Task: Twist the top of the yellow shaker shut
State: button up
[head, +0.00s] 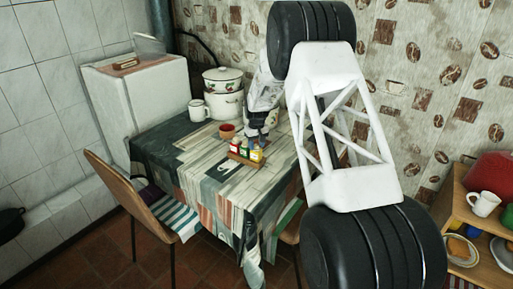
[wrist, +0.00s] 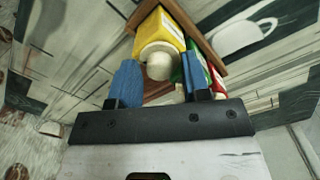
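The yellow shaker (head: 257,155) stands at the right end of a small wooden caddy (head: 240,161) on the table. In the wrist view the yellow shaker (wrist: 158,28) points its rounded white top (wrist: 160,64) toward my gripper (wrist: 159,75). My gripper is open, with one blue finger pad on each side of the top's line. There are gaps between the pads and the top, and I cannot tell whether the tips reach its level. In the head view my gripper (head: 258,136) is just above the shaker, small and partly hidden by my arm.
A green bottle (wrist: 188,72) and a red bottle (wrist: 217,82) stand beside the shaker, close to the right finger. A brown cup (head: 227,131), a white mug (head: 198,110) and enamel pots (head: 223,104) are behind. The table's front left (head: 205,178) is clear.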

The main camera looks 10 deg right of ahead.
jog(key=c, duration=0.5)
